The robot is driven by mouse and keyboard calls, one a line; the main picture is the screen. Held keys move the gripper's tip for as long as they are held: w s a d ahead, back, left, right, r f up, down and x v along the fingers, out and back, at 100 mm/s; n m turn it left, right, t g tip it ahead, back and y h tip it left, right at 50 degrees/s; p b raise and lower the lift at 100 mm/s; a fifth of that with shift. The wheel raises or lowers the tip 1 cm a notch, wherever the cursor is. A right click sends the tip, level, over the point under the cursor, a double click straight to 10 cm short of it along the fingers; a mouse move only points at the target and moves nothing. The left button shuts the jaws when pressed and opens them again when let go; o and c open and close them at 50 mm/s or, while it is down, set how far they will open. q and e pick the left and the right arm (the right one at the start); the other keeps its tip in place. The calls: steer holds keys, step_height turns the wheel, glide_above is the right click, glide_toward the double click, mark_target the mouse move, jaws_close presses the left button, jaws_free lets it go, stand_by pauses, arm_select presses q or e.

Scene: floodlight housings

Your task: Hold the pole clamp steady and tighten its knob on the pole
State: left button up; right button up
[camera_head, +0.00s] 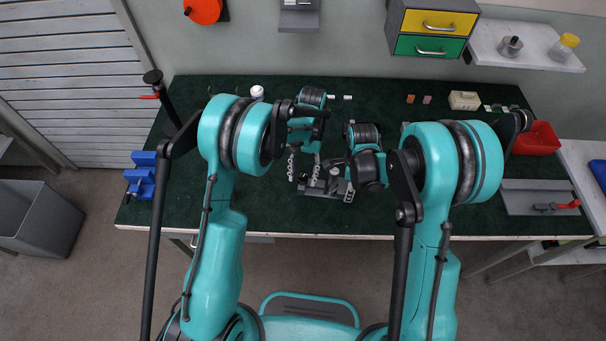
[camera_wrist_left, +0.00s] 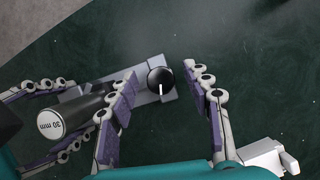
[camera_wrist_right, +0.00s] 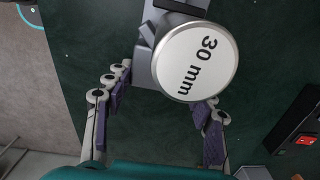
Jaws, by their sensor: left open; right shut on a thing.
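The grey pole clamp (camera_head: 325,187) lies on the dark green bench top near its front edge. A dark pole (camera_wrist_left: 88,108) passes through it, its pale end cap (camera_wrist_right: 195,62) marked "30 mm". The clamp's round black knob (camera_wrist_left: 160,79) has a white line. My left gripper (camera_head: 304,168) is open, with the knob between its fingers and gaps on both sides. My right gripper (camera_head: 344,184) is shut on the clamp, its fingers on either side near the pole's marked end. The cap hides part of that grip in the right wrist view.
A red bin (camera_head: 537,138) and a grey plate with a red-handled tool (camera_head: 567,205) are at the right of the bench. Small parts lie along the back. The bench between the clamp and front edge is clear.

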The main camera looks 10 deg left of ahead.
arm_select(q)
steer(key=v, duration=1.2)
stand_by(5.0)
arm_select(e)
steer(key=o, duration=1.3)
